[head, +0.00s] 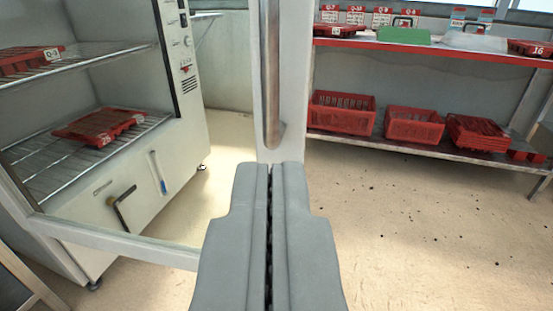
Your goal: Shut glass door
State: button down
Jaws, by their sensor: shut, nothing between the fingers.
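The glass door (285,90) stands open, swung out from the white cabinet (188,130). Its pale frame runs upright in the middle of the view, and its bottom rail (120,241) runs back to the lower left. The cabinet's shelves show through the glass. A long metal handle (271,75) runs down the door's upright. My gripper (271,168) is shut and empty. Its fingertips overlap the door's upright just below the handle in the picture; I cannot tell whether they touch it.
Red trays (100,127) lie on the cabinet's wire shelves. At right, a red-edged shelf unit (430,47) holds red crates (414,124) and trays. The floor (400,230) between is open, with dark specks. A black lever (120,207) sticks out low on the cabinet.

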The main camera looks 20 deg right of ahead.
aim_at(271, 78)
jog(key=x, duration=1.2)
jog(key=shift+w, duration=0.3)
